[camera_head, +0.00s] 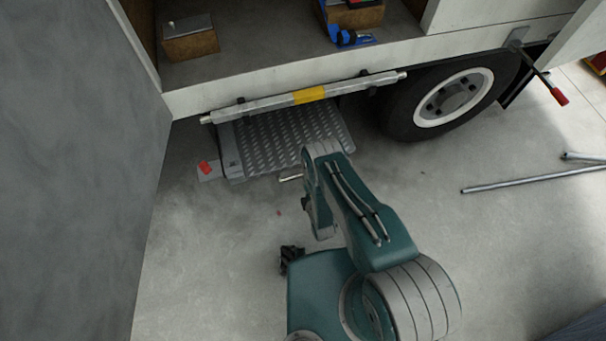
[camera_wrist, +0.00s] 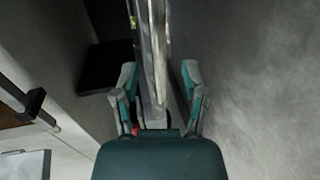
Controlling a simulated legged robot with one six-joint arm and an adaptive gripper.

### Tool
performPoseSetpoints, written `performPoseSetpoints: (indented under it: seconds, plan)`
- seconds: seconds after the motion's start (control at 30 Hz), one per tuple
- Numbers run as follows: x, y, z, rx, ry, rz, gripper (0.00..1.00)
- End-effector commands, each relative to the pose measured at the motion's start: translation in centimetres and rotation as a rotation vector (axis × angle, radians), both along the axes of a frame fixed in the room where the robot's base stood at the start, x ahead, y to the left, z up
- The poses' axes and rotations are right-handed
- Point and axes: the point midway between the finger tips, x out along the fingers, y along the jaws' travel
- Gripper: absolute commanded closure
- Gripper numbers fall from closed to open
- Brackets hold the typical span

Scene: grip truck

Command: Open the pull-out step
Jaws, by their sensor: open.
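The pull-out step (camera_head: 285,138) is a grey diamond-plate slab low under the truck bed. A grey bracket with a red tab (camera_head: 205,168) sits at its left corner. My arm reaches from the lower right towards the step's front edge. My gripper is not clear in the head view. In the wrist view my gripper (camera_wrist: 159,70) is open, with one finger on each side of a long, narrow grey part (camera_wrist: 153,45). I cannot tell whether it touches them. A small red spot shows near the left finger's base. My gripper's body hides the lower middle of that view.
A silver bar (camera_head: 270,103) with a yellow band runs along the bed edge above the step. A wheel (camera_head: 452,97) stands right of it. A grey panel (camera_head: 75,170) rises at left. Metal rods (camera_head: 530,180) lie on the right floor. The floor front left is clear.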

Motion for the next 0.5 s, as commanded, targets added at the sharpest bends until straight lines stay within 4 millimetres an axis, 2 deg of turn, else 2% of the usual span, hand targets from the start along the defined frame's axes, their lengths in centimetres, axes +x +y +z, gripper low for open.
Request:
performPoseSetpoints:
  seconds: [0.2,0.5]
  plan:
    - [3.2,0.9,-0.7,0.001,-0.002,0.0,0.43]
    - [4.2,1.2,-0.9,-0.001,0.002,0.0,0.43]
